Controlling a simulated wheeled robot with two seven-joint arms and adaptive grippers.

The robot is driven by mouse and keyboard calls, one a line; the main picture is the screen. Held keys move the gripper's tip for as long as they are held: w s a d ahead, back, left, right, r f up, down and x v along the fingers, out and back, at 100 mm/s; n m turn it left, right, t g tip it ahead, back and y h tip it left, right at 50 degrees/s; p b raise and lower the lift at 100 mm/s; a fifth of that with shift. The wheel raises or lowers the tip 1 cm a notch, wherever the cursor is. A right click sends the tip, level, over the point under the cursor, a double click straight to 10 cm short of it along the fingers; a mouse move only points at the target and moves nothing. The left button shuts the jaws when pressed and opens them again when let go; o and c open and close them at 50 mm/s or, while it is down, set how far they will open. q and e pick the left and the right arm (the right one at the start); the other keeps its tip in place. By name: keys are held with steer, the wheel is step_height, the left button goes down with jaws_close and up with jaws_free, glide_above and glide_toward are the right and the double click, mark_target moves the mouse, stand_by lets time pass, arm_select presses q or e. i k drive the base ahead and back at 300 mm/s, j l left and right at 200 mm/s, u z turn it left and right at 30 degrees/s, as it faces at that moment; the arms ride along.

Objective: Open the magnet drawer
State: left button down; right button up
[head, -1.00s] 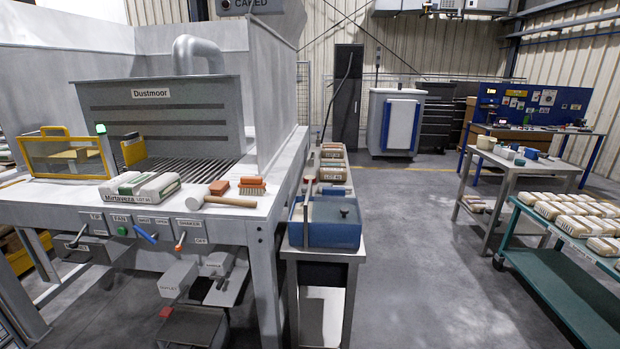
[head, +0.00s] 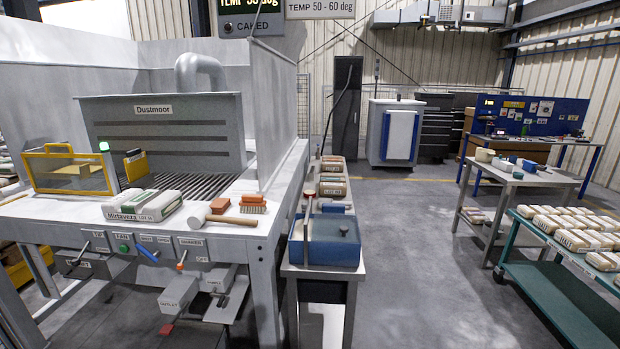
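A grey work station with a slatted grate and a hood marked Dustmoor (head: 153,110) stands on the left. Under its front edge, at the left, is a dark drawer-like front (head: 84,264) with a handle and a small white label too blurred to read fully; I cannot tell for sure that it is the magnet drawer. Its front appears close to the station's underside. To its right are labelled controls: a green fan button (head: 124,248), a blue lever (head: 147,254) and a red-tipped shaker lever (head: 182,261). Neither gripper is in view.
Sacks (head: 145,205), brushes (head: 252,203) and a mallet (head: 222,220) lie on the station's top. Metal outlet boxes (head: 180,291) protrude below. A blue container (head: 325,242) stands on a side bench. A green cart (head: 560,285) holds sacks at right. The floor between is clear.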

mark_target(92, 269)
steer(key=j+u, duration=0.1)
steer(key=u, duration=1.45)
